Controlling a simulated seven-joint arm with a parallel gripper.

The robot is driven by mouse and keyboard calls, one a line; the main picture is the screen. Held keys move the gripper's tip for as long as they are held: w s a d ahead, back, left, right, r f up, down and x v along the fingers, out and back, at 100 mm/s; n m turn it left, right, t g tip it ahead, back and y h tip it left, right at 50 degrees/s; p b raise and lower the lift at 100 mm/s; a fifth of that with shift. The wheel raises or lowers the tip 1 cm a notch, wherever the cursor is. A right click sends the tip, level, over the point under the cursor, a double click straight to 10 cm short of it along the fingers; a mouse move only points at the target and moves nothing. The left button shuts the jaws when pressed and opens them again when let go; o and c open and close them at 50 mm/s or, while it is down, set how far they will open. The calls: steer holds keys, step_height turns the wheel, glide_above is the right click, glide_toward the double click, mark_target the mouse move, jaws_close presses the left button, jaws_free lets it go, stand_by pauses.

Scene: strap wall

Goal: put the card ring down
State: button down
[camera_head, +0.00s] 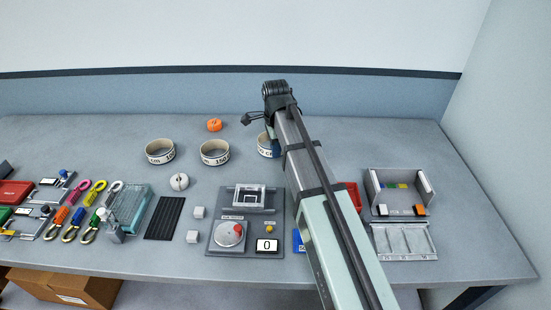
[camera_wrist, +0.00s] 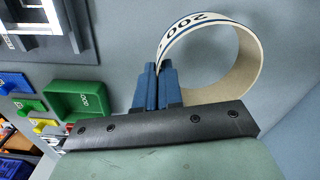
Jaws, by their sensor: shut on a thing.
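My gripper (camera_wrist: 160,88) has blue fingers shut on the wall of a card ring (camera_wrist: 245,65), a pale band with dark blue lines and the number 200. In the head view that card ring (camera_head: 264,146) shows at the left of my arm's end, partly hidden by it. I cannot tell whether it touches the table. Two similar rings, one at the left (camera_head: 160,152) and one marked 150 in the middle (camera_head: 214,153), stand on the grey table (camera_head: 330,130) to its left.
An orange roll (camera_head: 214,125) lies behind the rings and a white round thing (camera_head: 179,181) in front. A grey panel with a dial (camera_head: 230,234) stands nearer. A green tray (camera_wrist: 75,98) shows in the wrist view. The table behind my arm is clear.

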steer(key=shift+f, duration=2)
steer(key=shift+f, duration=0.15)
steer(key=c, duration=1.3)
jaws_free()
step_height(320, 180, up, 12)
steer(key=shift+r, duration=0.15)
